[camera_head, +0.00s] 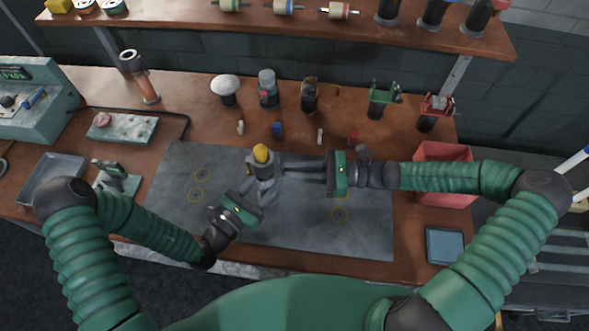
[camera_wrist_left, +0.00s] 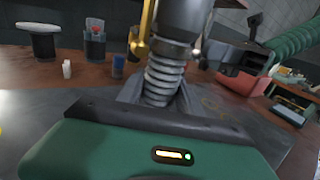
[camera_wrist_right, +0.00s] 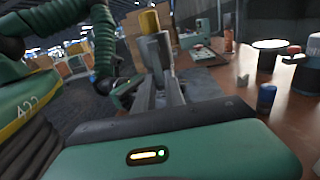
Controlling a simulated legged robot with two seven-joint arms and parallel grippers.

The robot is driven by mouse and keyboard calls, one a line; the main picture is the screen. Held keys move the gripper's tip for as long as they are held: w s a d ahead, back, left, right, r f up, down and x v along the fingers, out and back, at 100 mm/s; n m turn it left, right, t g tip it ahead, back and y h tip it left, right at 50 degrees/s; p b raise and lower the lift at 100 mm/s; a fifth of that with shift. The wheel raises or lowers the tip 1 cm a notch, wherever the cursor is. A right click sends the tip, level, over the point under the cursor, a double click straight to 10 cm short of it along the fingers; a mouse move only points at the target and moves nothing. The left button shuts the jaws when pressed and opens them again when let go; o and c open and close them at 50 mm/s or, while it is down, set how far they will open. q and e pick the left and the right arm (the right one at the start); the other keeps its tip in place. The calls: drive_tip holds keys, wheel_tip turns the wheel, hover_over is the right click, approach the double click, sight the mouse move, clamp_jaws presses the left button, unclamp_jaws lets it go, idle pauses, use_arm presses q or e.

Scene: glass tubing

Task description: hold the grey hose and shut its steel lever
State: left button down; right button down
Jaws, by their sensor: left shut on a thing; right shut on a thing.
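The grey ribbed hose (camera_wrist_left: 163,78) stands roughly upright over the grey mat, with a metal fitting (camera_wrist_left: 186,20) above the ribs and a yellow cap (camera_head: 261,153) on top. My left gripper (camera_head: 264,190) is shut around the lower hose from the front left. My right gripper (camera_head: 279,167) comes in level from the right with its fingers closed at the fitting's side. The steel lever seems to be between these fingers, mostly hidden, so its angle cannot be told. In the right wrist view the cap (camera_wrist_right: 150,22) and grey fitting (camera_wrist_right: 156,50) show beyond the fingers.
The grey mat (camera_head: 300,235) is clear around the hose. Several small parts and stands, with a white-topped one (camera_head: 225,85), line the bench behind. A red bin (camera_head: 445,160) stands right, near my right forearm. A shelf (camera_head: 300,18) runs above the back.

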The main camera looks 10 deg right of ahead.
drive_tip(key=shift+w+a+f+t+y, duration=0.15)
drive_tip(key=shift+a+f+t+y, duration=0.15)
drive_tip(key=shift+y, duration=0.55)
drive_tip(key=shift+w+a+f+t+y, duration=0.15)
drive_tip(key=shift+a+y, duration=0.25)
drive_tip(key=shift+y, duration=0.45)
drive_tip(key=c, duration=1.4)
unclamp_jaws()
drive_tip(key=shift+c, duration=0.2)
drive_tip(key=shift+s, duration=0.1)
wheel_tip(320, 180, up, 10)
drive_tip(key=shift+f, duration=0.1)
